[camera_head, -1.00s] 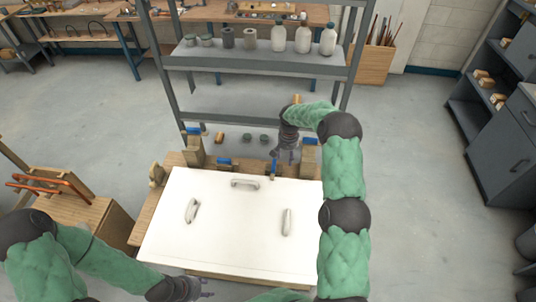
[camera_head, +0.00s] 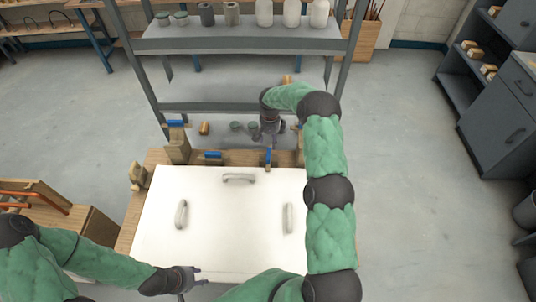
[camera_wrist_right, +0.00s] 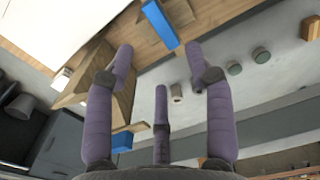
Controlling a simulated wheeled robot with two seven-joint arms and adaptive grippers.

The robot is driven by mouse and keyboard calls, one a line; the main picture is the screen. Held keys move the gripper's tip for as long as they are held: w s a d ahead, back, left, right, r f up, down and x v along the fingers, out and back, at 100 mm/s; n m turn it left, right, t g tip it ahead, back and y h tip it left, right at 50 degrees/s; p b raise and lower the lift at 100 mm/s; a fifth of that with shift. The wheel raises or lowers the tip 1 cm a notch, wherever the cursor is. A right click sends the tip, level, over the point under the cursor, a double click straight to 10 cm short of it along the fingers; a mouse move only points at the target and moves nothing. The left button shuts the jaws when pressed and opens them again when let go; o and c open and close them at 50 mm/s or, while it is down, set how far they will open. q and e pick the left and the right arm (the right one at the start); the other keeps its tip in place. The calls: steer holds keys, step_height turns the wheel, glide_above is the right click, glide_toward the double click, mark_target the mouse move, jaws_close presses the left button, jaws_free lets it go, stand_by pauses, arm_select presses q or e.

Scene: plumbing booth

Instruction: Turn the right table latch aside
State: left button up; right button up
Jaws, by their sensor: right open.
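A white panel (camera_head: 215,228) with three handles covers the table. A blue latch (camera_head: 268,157) at its back edge, right of centre, points front to back. The wrist view shows a blue latch (camera_wrist_right: 160,24) ahead of the fingers. Another blue latch (camera_head: 213,155) lies sideways to its left. My right gripper (camera_head: 268,138) is just behind the front-to-back latch, fingers pointing down. Its fingers (camera_wrist_right: 158,62) are spread and empty, apart from the latch. My left gripper (camera_head: 199,277) is open and empty near the panel's front edge.
A wooden block (camera_head: 178,148) with a blue piece stands at the back left corner. Behind is a metal shelf (camera_head: 230,45) with jars and bottles. A grey cabinet (camera_head: 500,110) stands right. A wooden box (camera_head: 75,232) is at left.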

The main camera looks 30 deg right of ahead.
mark_target(269, 156)
step_height(269, 156, down, 10)
steer(key=shift+f, duration=0.25)
stand_by(0.3)
jaws_close()
